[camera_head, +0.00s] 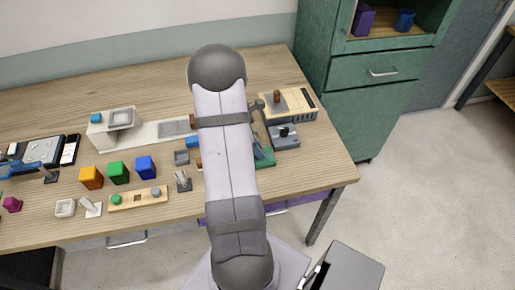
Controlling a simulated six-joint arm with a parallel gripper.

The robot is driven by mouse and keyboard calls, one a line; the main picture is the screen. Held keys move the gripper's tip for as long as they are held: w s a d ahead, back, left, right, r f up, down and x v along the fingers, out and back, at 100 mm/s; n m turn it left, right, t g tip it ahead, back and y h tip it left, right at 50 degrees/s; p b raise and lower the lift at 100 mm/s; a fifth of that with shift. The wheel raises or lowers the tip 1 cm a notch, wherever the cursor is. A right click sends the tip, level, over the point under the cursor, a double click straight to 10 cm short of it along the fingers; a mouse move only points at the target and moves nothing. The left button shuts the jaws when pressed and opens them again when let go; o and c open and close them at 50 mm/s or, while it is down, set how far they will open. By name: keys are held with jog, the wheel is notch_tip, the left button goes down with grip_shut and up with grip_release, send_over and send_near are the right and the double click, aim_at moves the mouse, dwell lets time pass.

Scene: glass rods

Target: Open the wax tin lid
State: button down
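I cannot make out for certain which object is the wax tin or its lid. A small grey square container (181,157) sits left of my arm on the table. A small white square container (65,208) sits near the front edge at the left. Neither shows a clear lid at this size. My arm rises across the middle of the picture and covers part of the table. My gripper is not seen; it may be hidden behind the arm.
The wooden table (60,99) holds orange (92,178), green (118,173) and blue (146,167) blocks, a wooden strip (138,200), a white scale-like device (122,119) and, right of my arm, a wooden-topped box (287,104). A green cabinet (365,110) stands at the right.

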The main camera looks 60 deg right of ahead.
jog(key=w+a, duration=0.5)
jog(key=shift+w+a, duration=0.35)
jog(key=shift+w, duration=0.05)
jog(key=c, duration=1.6)
grip_release()
jog(key=shift+r, duration=0.1)
jog(key=shift+b+v, duration=0.7)
jog(key=shift+v, duration=2.9)
